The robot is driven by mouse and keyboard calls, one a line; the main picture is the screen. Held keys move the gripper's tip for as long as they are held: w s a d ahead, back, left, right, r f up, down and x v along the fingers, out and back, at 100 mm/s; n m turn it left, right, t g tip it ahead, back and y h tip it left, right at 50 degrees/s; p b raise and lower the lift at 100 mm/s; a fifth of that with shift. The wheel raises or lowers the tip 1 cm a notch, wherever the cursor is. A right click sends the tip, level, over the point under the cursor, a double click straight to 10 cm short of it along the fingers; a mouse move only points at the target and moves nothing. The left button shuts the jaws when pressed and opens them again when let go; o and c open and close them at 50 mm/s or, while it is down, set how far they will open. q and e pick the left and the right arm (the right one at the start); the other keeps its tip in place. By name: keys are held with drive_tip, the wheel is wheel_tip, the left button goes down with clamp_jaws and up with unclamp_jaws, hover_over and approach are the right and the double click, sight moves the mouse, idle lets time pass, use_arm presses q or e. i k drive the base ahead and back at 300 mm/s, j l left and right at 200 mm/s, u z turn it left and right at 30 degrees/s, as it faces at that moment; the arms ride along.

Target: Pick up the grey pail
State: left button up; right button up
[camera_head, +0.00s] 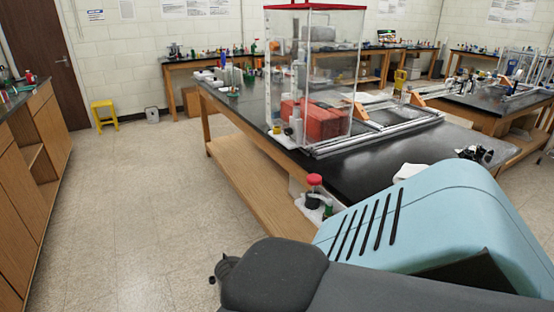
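I cannot make out a grey pail for certain. A small pale grey object (152,115) stands on the floor against the back wall, right of a yellow stool; it is too small to tell what it is. Neither of my grippers is in view, so what they hold cannot be seen. Large dark and light blue shapes at the lower right hide part of the near floor and bench.
A black-topped bench (380,170) carries a clear box with a red rim (315,7), red blocks and a metal extrusion frame (385,133). The yellow stool (103,114) stands by the brown door (45,45). Wooden cabinets (20,190) line the left. The floor (140,210) between is clear.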

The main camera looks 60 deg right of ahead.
sight(223, 267)
drive_tip(key=z, duration=1.8)
drive_tip(key=i+j+z, duration=0.1)
drive_tip(key=z, duration=0.25)
drive_tip(key=i+j+z, duration=0.1)
drive_tip(key=z, duration=0.25)
drive_tip(key=i+j+z, duration=0.1)
drive_tip(key=j+z, duration=0.25)
drive_tip(key=i+j+z, duration=0.2)
drive_tip(key=j, duration=0.25)
drive_tip(key=j+z, duration=0.2)
drive_tip(key=j, duration=0.2)
drive_tip(key=i+j, duration=0.1)
drive_tip(key=j, duration=0.7)
drive_tip(key=i+j+z, duration=0.1)
drive_tip(key=j, duration=0.65)
drive_tip(key=i, duration=0.35)
